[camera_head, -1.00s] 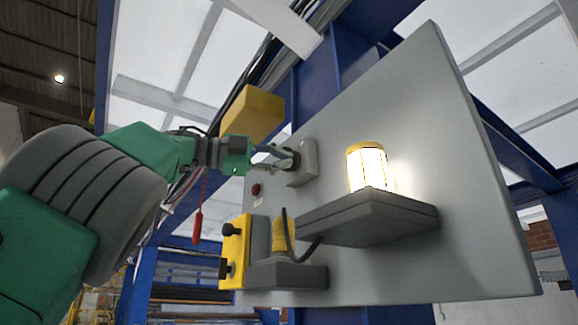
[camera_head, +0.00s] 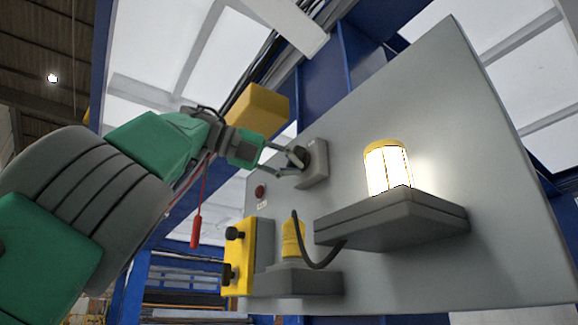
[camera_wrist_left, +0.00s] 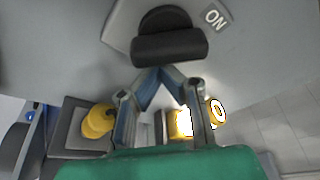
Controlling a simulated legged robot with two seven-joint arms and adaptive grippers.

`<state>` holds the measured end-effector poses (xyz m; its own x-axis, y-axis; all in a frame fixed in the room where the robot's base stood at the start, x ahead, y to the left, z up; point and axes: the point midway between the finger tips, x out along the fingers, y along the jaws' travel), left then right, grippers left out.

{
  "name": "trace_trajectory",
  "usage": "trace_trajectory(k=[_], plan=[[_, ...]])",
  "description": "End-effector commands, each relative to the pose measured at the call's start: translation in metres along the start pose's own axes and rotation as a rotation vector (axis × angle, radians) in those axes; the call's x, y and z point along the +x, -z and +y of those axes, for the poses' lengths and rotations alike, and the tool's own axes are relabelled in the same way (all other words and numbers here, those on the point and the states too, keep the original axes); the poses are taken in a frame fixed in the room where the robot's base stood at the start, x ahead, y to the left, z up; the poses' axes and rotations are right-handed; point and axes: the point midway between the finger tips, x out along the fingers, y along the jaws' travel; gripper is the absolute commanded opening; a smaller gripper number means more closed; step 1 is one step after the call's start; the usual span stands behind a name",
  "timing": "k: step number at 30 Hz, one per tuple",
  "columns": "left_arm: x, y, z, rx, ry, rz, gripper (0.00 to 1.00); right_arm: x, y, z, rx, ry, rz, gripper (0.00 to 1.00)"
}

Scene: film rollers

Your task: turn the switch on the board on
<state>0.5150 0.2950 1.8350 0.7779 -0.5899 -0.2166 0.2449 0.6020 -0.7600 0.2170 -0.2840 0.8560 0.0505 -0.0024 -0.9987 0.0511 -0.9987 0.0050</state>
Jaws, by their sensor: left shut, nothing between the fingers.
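The switch is a grey box (camera_head: 317,165) with a dark round knob on the grey board (camera_head: 420,120). The knob (camera_wrist_left: 170,42) shows large in the left wrist view, its dark grip bar lying roughly crosswise, with an "ON" label (camera_wrist_left: 214,17) to its upper right. My left gripper (camera_head: 296,162) is at the knob; its fingers (camera_wrist_left: 160,74) meet, shut and empty, at the bar's lower edge. I cannot tell whether they touch it. The lamp (camera_head: 388,168) on the board's shelf glows brightly. My right gripper is not in view.
Below are a yellow box with black knobs (camera_head: 237,258) and a yellow plug (camera_head: 292,240) with a dark cable. A red tag (camera_head: 196,232) hangs near my arm. The dark shelf (camera_head: 390,222) juts out under the lamp.

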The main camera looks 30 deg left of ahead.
Motion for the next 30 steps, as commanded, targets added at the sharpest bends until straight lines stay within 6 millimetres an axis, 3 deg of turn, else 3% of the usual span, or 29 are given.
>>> trace_trajectory(k=[10, 30], plan=[[-0.007, -0.003, 0.006, -0.006, 0.006, 0.001, 0.0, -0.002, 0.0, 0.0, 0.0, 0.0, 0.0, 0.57], [0.004, 0.002, 0.006, -0.004, 0.004, 0.002, 0.0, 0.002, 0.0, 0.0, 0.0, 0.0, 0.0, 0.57]])
